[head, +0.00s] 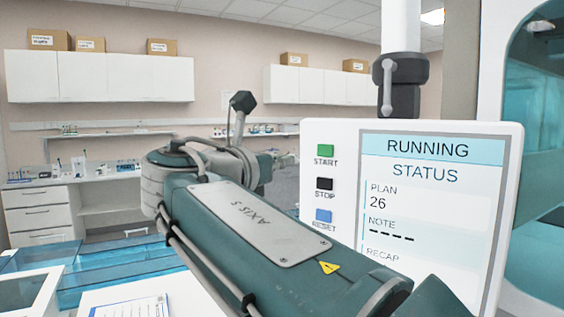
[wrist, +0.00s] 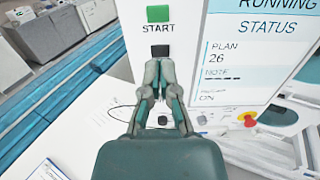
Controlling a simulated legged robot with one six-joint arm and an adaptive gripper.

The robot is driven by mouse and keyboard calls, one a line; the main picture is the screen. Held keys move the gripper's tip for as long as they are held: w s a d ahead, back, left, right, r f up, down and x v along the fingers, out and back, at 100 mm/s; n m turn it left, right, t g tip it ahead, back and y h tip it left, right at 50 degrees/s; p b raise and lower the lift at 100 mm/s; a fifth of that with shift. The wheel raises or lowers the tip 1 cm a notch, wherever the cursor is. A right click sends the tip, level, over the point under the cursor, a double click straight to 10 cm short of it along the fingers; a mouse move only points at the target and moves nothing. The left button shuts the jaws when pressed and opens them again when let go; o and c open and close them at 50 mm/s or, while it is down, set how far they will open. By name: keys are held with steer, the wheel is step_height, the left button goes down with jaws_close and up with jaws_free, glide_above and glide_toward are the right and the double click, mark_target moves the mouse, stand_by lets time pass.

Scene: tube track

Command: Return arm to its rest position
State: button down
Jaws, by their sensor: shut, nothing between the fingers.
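My gripper (wrist: 158,92) shows in the wrist view with its two fingers together at the tips and nothing between them. It points toward the lower left part of a white control panel, and its tips overlap the black STOP button (wrist: 160,51) in the picture. I cannot tell whether they touch the panel. The green START button (wrist: 158,14) is above the tips. The panel's screen (head: 418,215) reads RUNNING, STATUS, PLAN 26.
The panel shows green START (head: 325,150), black STOP (head: 324,183) and blue RESET (head: 323,215) buttons. A red knob on a yellow base (wrist: 248,118) is at the right. Papers (head: 135,307) lie at the lower left. White drawers (head: 42,213) and wall cabinets (head: 125,76) stand farther back.

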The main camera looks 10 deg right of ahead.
steer(key=s+d+f+m+g+y, duration=0.1)
steer(key=s+d+f+m+y, duration=0.15)
steer(key=f, duration=0.35)
steer(key=s+d+f+m+g+y, duration=0.2)
steer(key=s+d+f+m, duration=0.15)
steer(key=f, duration=0.25)
steer(key=s+d+f+m+g+y, duration=0.1)
steer(key=s+d+f+m+y, duration=0.1)
steer(key=f+m, duration=0.3)
steer(key=s+a+f+m+g+y, duration=0.1)
steer(key=s+f+m+y, duration=0.2)
steer(key=s+f+m, duration=0.3)
steer(key=s+a+f+m+g+y, duration=0.1)
steer(key=s+f+m+y, duration=0.2)
steer(key=s+f+m, duration=0.4)
step_height(320, 180, down, 7)
steer(key=m, duration=0.2)
steer(key=shift+s+a+m+g+y, duration=0.25)
steer(key=shift+a+m+g+y, duration=0.05)
steer(key=shift+a+y, duration=0.1)
steer(key=shift+a+r, duration=0.1)
